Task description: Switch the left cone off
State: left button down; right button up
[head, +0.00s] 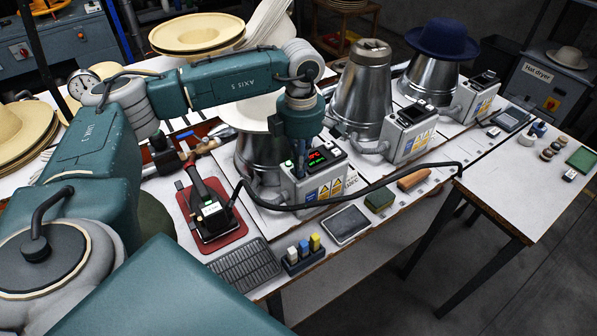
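The left cone (254,158) is a metal cone with a pale hat (252,108) on it, partly hidden behind my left arm. Its grey control box (317,186) stands at its right front, with yellow warning labels. The box's display (319,157) is lit, with red and green digits. My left gripper (299,172) points down at the left part of the box's top. Its dark fingers look narrow and close together, but their opening is not clear. Whether they touch the box cannot be told. My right gripper is not in view.
A middle cone (363,92) and a right cone with a blue hat (442,39) stand further right with their own boxes. A black hose (385,180) crosses in front.

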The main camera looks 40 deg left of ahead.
pick_arm(q)
jog(key=shift+s+f+b, duration=0.1)
jog(key=shift+f+b, duration=0.3)
jog(key=shift+f, duration=0.1)
dwell(0.3)
jog(key=shift+r+p, duration=0.6)
jog(key=shift+r, duration=0.2)
jog(key=shift+r+p, duration=1.5)
jog(key=shift+r, duration=1.2)
